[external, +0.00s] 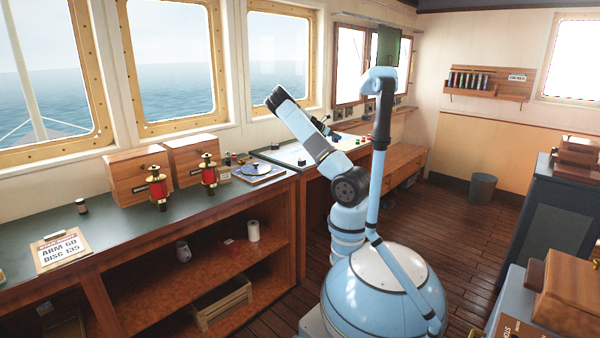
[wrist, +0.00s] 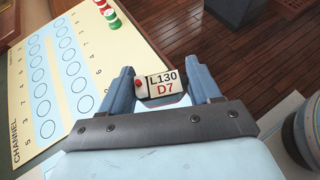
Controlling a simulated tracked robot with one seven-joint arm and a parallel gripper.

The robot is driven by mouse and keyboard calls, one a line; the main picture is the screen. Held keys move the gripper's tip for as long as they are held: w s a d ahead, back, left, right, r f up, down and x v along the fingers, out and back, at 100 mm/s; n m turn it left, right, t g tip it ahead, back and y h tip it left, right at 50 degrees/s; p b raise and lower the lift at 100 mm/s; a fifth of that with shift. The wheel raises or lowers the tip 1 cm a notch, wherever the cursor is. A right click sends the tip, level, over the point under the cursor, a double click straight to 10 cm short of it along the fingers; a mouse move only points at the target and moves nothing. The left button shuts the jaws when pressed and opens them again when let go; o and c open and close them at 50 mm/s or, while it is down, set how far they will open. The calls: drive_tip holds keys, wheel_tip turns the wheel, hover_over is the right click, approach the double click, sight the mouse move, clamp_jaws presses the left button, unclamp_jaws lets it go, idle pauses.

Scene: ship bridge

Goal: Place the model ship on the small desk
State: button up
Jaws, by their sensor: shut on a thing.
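My gripper (wrist: 160,72) is shut on a small white block (wrist: 170,86) marked "L130 D7", with a red spot at its left end. The block sits between the two blue fingers in the wrist view. I see no clear ship shape in either view, and cannot tell whether the block belongs to the model ship. In the external view my arm reaches toward the sloped white chart top by the windows, and the fingertips are not clear. A low wooden desk (external: 405,160) stands beyond that top; I cannot tell whether it is the small desk.
A "CHANNEL" board (wrist: 58,85) with red and green pegs (wrist: 108,14) lies left of the fingers. The long counter (external: 95,215) holds wooden boxes (external: 140,175), red lamps (external: 157,188) and a sign (external: 62,250). A bin (external: 483,190) stands on open wooden floor (external: 435,215).

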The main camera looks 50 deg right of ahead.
drive_tip(key=shift+s+d+f, duration=0.1)
drive_tip(key=shift+s, duration=0.05)
drive_tip(key=shift+f, duration=3.25)
drive_tip(key=shift+f, duration=0.25)
drive_tip(key=o, duration=1.3)
drive_tip(key=v, duration=1.4)
drive_tip(key=shift+f, duration=0.15)
